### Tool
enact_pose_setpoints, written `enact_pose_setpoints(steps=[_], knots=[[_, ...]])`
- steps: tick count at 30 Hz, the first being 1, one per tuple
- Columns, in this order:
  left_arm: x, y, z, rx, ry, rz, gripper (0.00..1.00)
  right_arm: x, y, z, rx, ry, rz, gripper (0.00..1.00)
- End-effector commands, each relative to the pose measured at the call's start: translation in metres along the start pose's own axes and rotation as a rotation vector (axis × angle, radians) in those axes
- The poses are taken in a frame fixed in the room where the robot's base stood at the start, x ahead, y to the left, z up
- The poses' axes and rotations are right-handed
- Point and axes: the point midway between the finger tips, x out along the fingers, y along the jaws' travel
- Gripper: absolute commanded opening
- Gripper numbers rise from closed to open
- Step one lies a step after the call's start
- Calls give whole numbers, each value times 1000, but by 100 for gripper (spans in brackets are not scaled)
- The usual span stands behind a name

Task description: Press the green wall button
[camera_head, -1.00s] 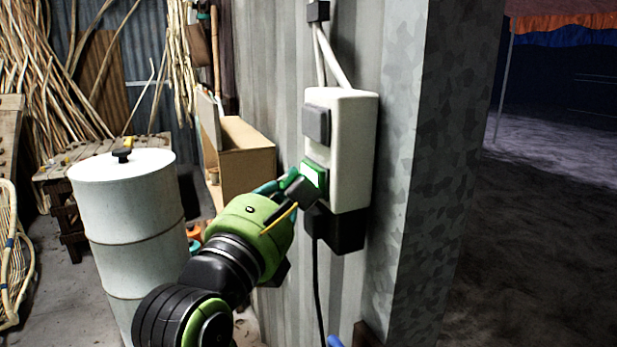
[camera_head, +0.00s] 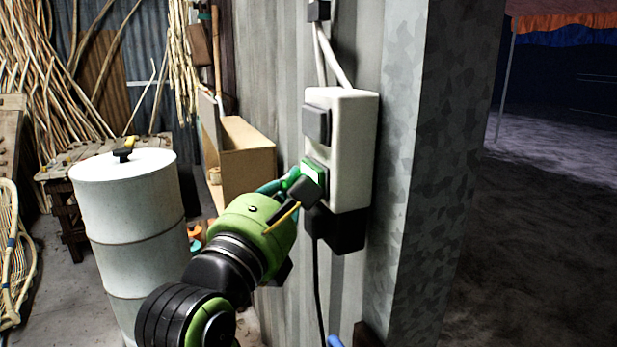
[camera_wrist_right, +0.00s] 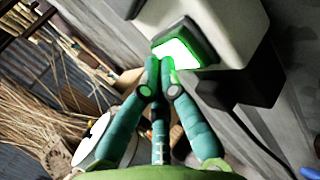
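A pale wall box (camera_head: 353,150) is fixed to the corrugated metal wall. The green button (camera_head: 314,170) is on its lower front, with a bright, lit face and a green frame. It also shows in the right wrist view (camera_wrist_right: 178,52). My right gripper (camera_head: 298,186) reaches up to the button from the lower left. In the right wrist view its teal fingers (camera_wrist_right: 160,76) are together, with nothing seen between them. The fingertips overlap the button's near edge; I cannot tell whether they touch or press it. My left gripper is not in view.
A grey square switch (camera_head: 316,123) sits above the button, and a black box (camera_head: 342,231) with a cable hangs below. A white drum (camera_head: 130,215) and a wooden cabinet (camera_head: 248,165) stand to the left. A metal post edge and open ground are to the right.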

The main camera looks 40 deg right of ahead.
Motion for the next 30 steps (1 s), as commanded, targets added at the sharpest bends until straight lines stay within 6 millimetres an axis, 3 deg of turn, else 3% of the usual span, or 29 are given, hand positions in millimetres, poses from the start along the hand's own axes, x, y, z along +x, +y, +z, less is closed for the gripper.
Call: enact_pose_setpoints(steps=[30], knots=[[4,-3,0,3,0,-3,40,0,0,0,0,1,0,0]])
